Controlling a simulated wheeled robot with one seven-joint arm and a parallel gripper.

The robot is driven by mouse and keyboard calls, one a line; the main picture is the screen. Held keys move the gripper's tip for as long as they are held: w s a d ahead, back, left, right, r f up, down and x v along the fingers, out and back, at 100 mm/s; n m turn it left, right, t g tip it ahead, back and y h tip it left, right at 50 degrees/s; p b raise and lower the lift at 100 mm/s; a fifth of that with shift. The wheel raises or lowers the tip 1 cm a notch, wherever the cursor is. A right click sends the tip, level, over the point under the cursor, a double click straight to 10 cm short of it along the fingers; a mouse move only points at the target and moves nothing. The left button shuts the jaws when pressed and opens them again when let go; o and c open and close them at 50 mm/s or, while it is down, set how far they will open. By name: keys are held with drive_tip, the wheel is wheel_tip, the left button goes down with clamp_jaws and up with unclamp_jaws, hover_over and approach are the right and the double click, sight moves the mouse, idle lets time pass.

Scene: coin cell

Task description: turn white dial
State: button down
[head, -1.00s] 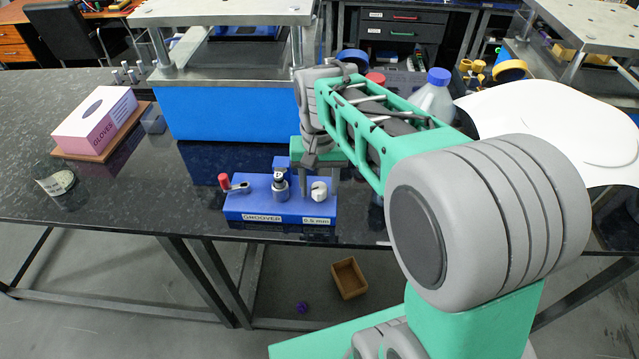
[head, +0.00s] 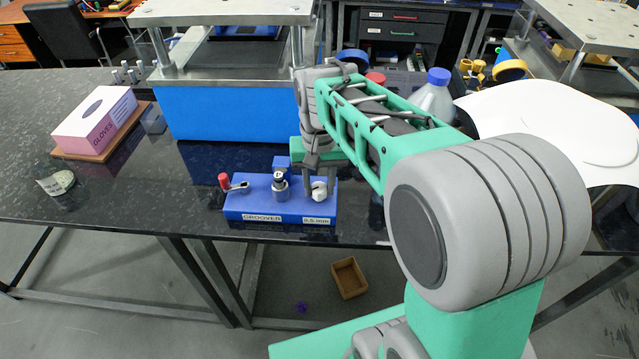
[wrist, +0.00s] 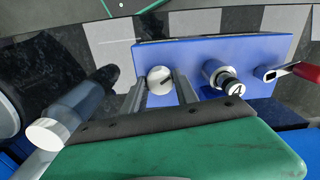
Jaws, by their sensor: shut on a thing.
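The white dial (head: 319,191) sits at the right end of the blue groover block (head: 262,205), above the "0.5 mm" label. In the wrist view the dial (wrist: 159,80) is round and white with a dark slot mark. My gripper (head: 319,181) points down at the dial from above. Its two fingers stand on either side of the dial in the wrist view (wrist: 161,88), and it is shut on the dial. The fingers hide part of the dial in the head view.
On the same block are a metal knob (head: 279,187) and a red-handled lever (head: 225,182). A large blue box (head: 225,113) stands behind it. A translucent cylinder with a white cap (wrist: 47,134) is near my gripper.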

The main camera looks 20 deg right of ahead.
sight(319, 187)
drive_tip(key=n, duration=0.6)
drive_tip(key=shift+n, duration=2.7)
drive_tip(key=c, duration=0.9)
unclamp_jaws()
drive_tip(key=shift+c, duration=0.2)
wheel_tip(319, 187, up, 8)
drive_tip(key=shift+f, duration=0.1)
